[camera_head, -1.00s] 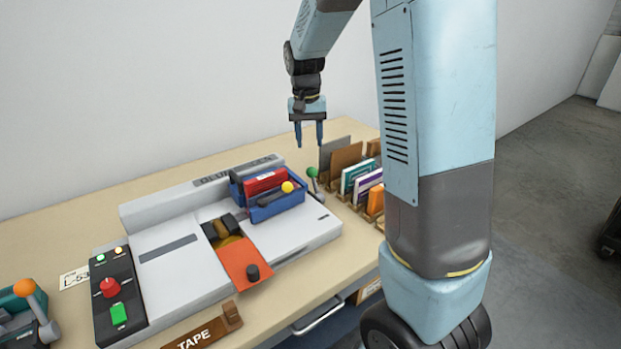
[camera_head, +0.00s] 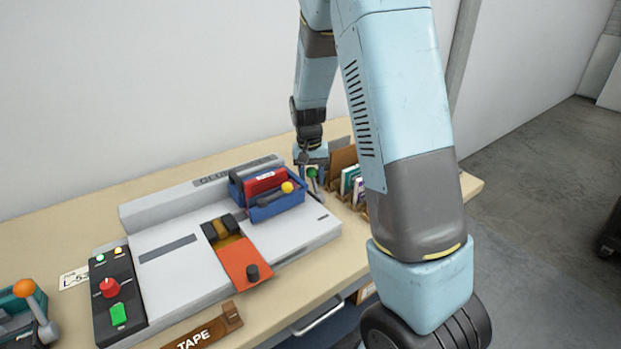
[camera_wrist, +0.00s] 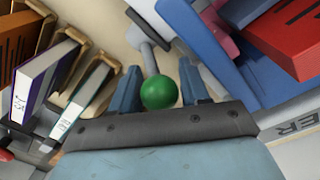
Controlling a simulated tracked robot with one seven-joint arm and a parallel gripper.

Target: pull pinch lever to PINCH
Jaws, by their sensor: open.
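A lever with a green ball knob (camera_head: 311,172) stands at the right end of the grey gluer (camera_head: 165,275). I take it for the pinch lever; no PINCH marking is readable. My gripper (camera_head: 310,182) is lowered at this knob, pointing down. In the wrist view, the green knob (camera_wrist: 160,92) sits between the two blue fingers of my open gripper (camera_wrist: 161,88), with gaps on both sides. The grey lever rod (camera_wrist: 148,50) runs from the knob toward its base at the top. Whether either finger touches the knob is not clear.
A blue tray (camera_head: 275,208) with a red item (camera_head: 265,181) stands close left of the gripper. Racks of books or cards (camera_head: 349,180) stand close right. A control box (camera_head: 117,300) and an orange-knobbed lever (camera_head: 24,288) are far left.

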